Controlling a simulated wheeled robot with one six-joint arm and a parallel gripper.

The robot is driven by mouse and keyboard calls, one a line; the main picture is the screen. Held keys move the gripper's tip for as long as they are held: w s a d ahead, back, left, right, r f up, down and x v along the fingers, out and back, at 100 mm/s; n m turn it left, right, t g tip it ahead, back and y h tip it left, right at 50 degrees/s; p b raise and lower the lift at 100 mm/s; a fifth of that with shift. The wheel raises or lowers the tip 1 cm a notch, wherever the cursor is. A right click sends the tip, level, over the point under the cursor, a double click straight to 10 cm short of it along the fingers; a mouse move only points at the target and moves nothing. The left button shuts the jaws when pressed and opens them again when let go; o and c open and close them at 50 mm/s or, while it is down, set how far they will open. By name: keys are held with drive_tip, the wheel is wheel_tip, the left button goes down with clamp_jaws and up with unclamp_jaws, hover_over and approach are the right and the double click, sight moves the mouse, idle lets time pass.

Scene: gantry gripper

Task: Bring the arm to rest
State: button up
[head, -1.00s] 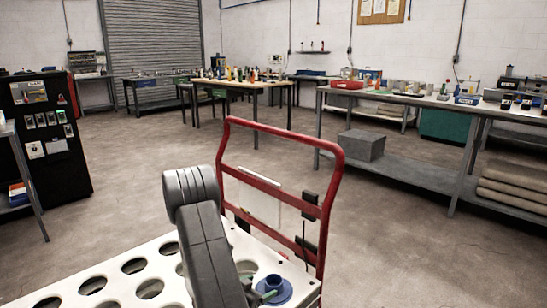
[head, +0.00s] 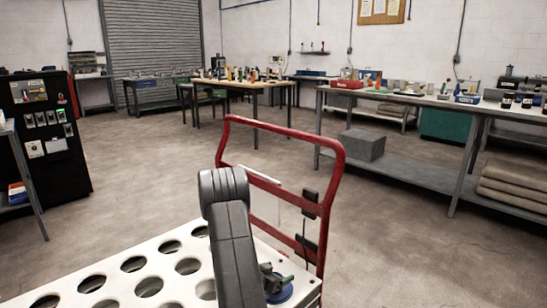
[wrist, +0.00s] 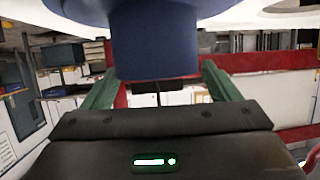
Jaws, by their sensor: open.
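My gripper (head: 276,278) is low over the near right end of the white plate with round holes (head: 165,268). It partly hides a blue round-based piece (head: 284,295) on that plate. In the wrist view my gripper (wrist: 157,84) has its two green fingers apart. The blue piece's cylinder (wrist: 155,40) shows in front of and between them, with a gap at each side; I cannot tell how deep it sits between the tips. My dark grey arm reaches over the plate in the head view.
A red tubular handle frame (head: 335,200) rises close to the right of my arm, behind the plate. Open concrete floor (head: 130,180) lies beyond. A long workbench (head: 400,98) stands at the right, a wooden table (head: 245,83) farther back, and a black cabinet (head: 50,130) at the left.

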wheel_tip(320, 180, up, 7)
drive_tip(key=p, duration=0.2)
drive_tip(key=shift+p, duration=0.4)
